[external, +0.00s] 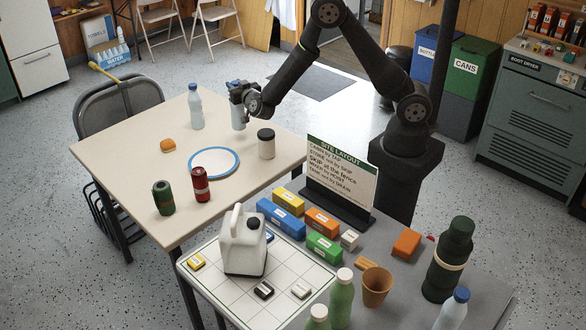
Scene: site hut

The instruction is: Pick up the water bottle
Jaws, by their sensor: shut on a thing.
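My gripper (239,100) is over the far right part of the beige table, shut on a pale water bottle (239,122). The fingers hide much of the bottle's upper part, and a bit of blue shows at its top. The bottle looks upright; I cannot tell whether its base touches the table. A second pale water bottle (196,110) with a blue cap stands upright to the left, apart from my gripper. Another blue-capped bottle (452,312) stands at the front right, partly cut off by the picture edge.
A sign (340,172) stands nearby.

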